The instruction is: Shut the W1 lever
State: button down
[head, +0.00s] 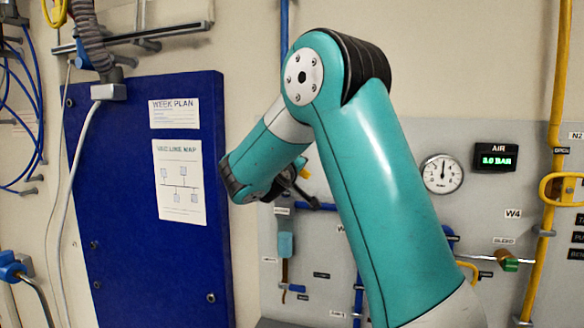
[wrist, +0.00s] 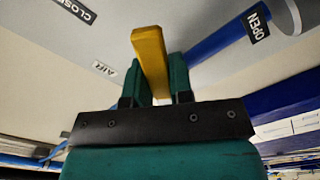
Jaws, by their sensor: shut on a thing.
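My gripper (wrist: 156,76) is shut on a yellow lever (wrist: 149,50), with one dark green finger on each side of it. In the wrist view the lever rises past the fingertips, with a CLOSED label (wrist: 75,10) to its upper left and an OPEN label (wrist: 256,22) to its right. In the head view a bit of yellow (head: 304,173) shows beside my gripper (head: 291,181); my arm hides much of the panel there.
A blue board (head: 110,200) with papers stands left of my gripper. The grey panel (head: 440,150) carries a gauge (head: 442,174), an AIR display (head: 495,158) and a bleed valve (head: 507,260). A yellow pipe (head: 543,230) runs at right. Blue piping (wrist: 208,41) passes close to the lever.

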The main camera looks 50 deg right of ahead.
jog(key=n, duration=0.1)
jog(key=r+n+p, duration=0.1)
jog(key=n+p, duration=0.1)
jog(key=shift+s+d+r+n, duration=0.1)
jog(key=shift+s+r+n, duration=0.15)
jog(key=shift+s+n, duration=0.05)
jog(key=shift+s+r+n+p, duration=0.1)
jog(key=shift+r+n+p, duration=0.15)
jog(key=shift+n+p, duration=0.45)
jog(key=shift+r+n+p, duration=0.25)
jog(key=shift+n+p, duration=0.15)
jog(key=shift+n, duration=0.5)
jog(key=c, duration=1)
grip_release()
